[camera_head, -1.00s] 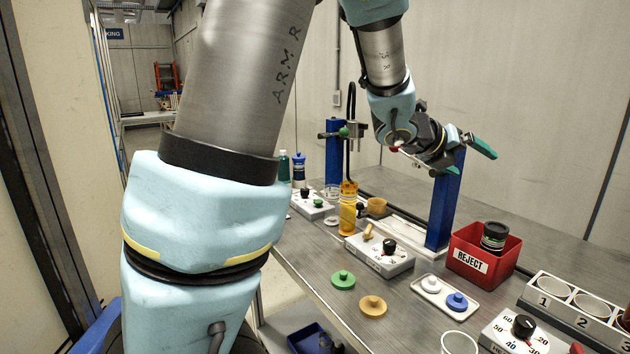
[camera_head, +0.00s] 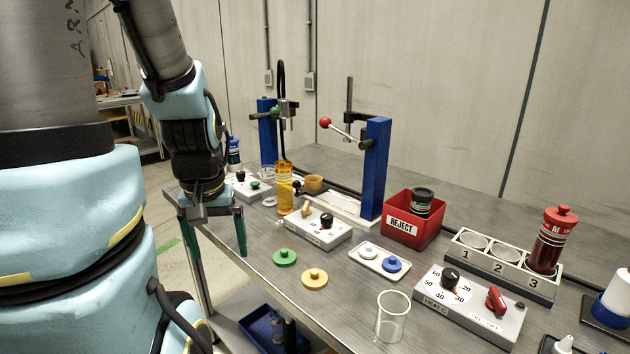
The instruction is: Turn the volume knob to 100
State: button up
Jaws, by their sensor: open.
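My gripper (camera_head: 213,236) hangs at the left of the head view, beside the table's front left edge. Its green-tipped fingers point down and are spread apart, with nothing between them. A grey control box (camera_head: 318,232) stands to its right on the table, with a black knob (camera_head: 326,221) and a tan lever. A smaller grey box (camera_head: 247,187) farther back has another black knob (camera_head: 241,176) and a green button. A third box, labelled HEAT C (camera_head: 468,306), has a black knob (camera_head: 450,278) on a numbered dial. I cannot read which knob is for volume.
An orange bottle (camera_head: 284,187) stands behind the middle box. Green (camera_head: 285,257) and yellow (camera_head: 315,279) discs lie in front. A blue post (camera_head: 376,168) with a red-balled lever and a red REJECT bin (camera_head: 402,232) stand to the right. A clear beaker (camera_head: 391,318) is nearer.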

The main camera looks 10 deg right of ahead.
aim_at(240, 176)
jog(key=z, duration=1.1)
jog(key=i+j, duration=0.1)
jog(key=j, duration=0.25)
jog(key=i+j+u, duration=0.15)
jog(key=j, duration=0.25)
jog(key=i+j, duration=0.1)
jog(key=j, duration=0.25)
jog(key=i+j+u, duration=0.15)
jog(key=j, duration=0.2)
